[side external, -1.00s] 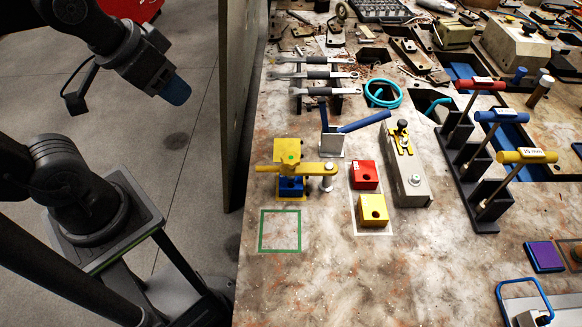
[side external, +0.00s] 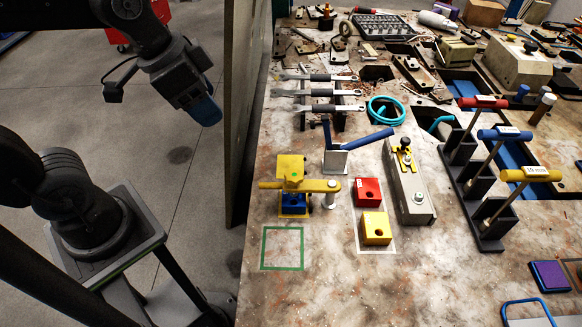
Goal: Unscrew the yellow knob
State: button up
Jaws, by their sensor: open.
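My gripper (side external: 205,110), dark with a blue end, hangs at the upper left over the floor, left of the bench's upright panel. It is open and apart from everything on the bench; I see nothing held. I cannot tell for sure which part is the yellow knob. A yellow clamp fixture (side external: 290,166) stands on the bench, its flat yellow bar (side external: 318,186) lying across above a blue block (side external: 293,203). The bar's right end meets a silver post (side external: 334,187). Any thread under the yellow parts is hidden.
Right of the fixture are a red block (side external: 367,190), a yellow block (side external: 376,227), a blue-handled lever (side external: 362,138) and a grey rail (side external: 410,185). T-handled tools (side external: 530,175) stand further right. The upright panel (side external: 248,110) separates my gripper from the bench. The front bench is mostly clear.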

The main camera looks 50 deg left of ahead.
jog(key=w+d+f+m+g+h, duration=0.2)
jog(key=w+d+m, duration=0.3)
jog(key=w+m, duration=0.15)
send_near(293, 175)
jog(key=shift+m+h, duration=0.3)
jog(key=shift+m, duration=0.15)
jog(key=x, duration=0.8)
jog(key=shift+w+a+f, duration=0.1)
jog(key=shift+a+f, duration=0.1)
jog(key=shift+f, duration=0.05)
jog(key=shift+c, duration=0.4)
jog(key=c, duration=0.7)
